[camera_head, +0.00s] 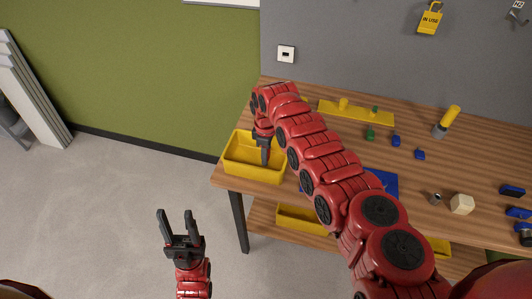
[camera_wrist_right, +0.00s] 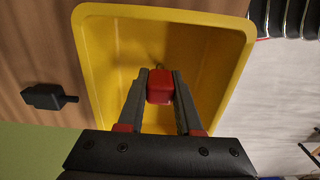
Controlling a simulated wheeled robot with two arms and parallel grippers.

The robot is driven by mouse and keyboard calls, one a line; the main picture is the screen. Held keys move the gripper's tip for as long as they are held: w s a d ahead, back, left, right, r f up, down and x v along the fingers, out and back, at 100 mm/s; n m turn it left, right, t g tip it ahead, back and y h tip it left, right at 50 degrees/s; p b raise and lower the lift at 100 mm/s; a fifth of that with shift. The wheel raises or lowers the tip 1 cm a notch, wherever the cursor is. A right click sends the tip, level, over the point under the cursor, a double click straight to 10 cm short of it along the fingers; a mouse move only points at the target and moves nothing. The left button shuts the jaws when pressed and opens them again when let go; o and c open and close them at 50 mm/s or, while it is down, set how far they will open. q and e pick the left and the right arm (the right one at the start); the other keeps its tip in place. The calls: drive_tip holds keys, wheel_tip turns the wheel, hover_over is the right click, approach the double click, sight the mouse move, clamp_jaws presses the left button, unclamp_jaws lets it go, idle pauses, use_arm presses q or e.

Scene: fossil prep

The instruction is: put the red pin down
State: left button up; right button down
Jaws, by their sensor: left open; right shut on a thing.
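The red pin (camera_wrist_right: 160,86) is between the fingers of my right gripper (camera_wrist_right: 160,88) in the right wrist view. The gripper is shut on it, over the inside of the yellow bin (camera_wrist_right: 92,60). Whether the pin touches the bin's floor, I cannot tell. In the head view, my right gripper (camera_head: 265,152) points down at the yellow bin (camera_head: 252,174) on the table's left end; the pin is hidden there. My left gripper (camera_head: 178,226) is open and empty, over the floor left of the table.
The wooden table (camera_head: 440,172) holds a yellow peg board (camera_head: 356,113), green and blue pegs, a blue mat (camera_head: 383,181) partly behind my right arm, and a pale block (camera_head: 462,204). A dark peg-like piece (camera_wrist_right: 48,97) lies beside the bin. Yellow bins (camera_head: 300,219) stand on the lower shelf.

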drive_tip(key=shift+f, duration=0.2)
drive_tip(key=c, duration=0.6)
unclamp_jaws()
drive_tip(key=shift+r, duration=0.15)
